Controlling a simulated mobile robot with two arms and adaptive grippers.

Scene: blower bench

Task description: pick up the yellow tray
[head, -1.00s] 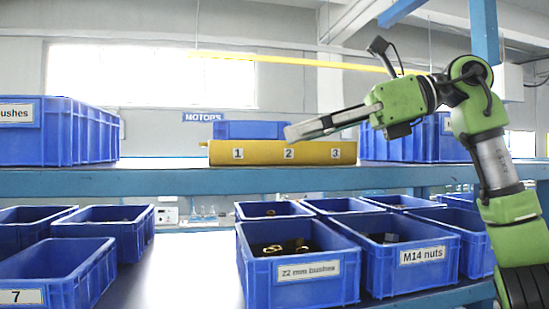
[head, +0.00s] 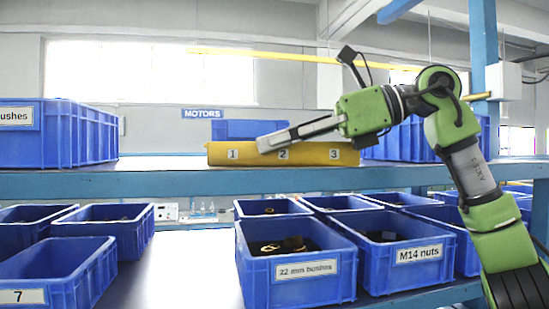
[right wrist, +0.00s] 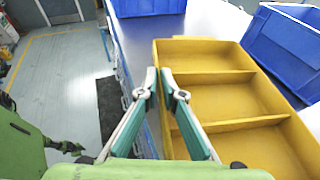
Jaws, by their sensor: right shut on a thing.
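The yellow tray (head: 310,154) stands on the upper shelf, its front wall marked 1, 2 and 3. In the right wrist view the tray (right wrist: 222,126) shows empty compartments split by cross walls. My right gripper (head: 262,146) reaches in from the right, its fingers angled down to the tray's front wall near the labels 1 and 2. In the right wrist view the gripper (right wrist: 162,84) is shut on that long wall, its tips close together. The tray looks level. My left gripper is not in view.
A blue bin (head: 250,129) stands behind the tray. Larger blue bins flank it, one at the left (head: 75,140) and one at the right (head: 405,147). Lower down are several blue bins, including 22 mm bushes (head: 342,290) and M14 nuts (head: 445,280). The upper shelf edge (head: 150,184) runs below the tray.

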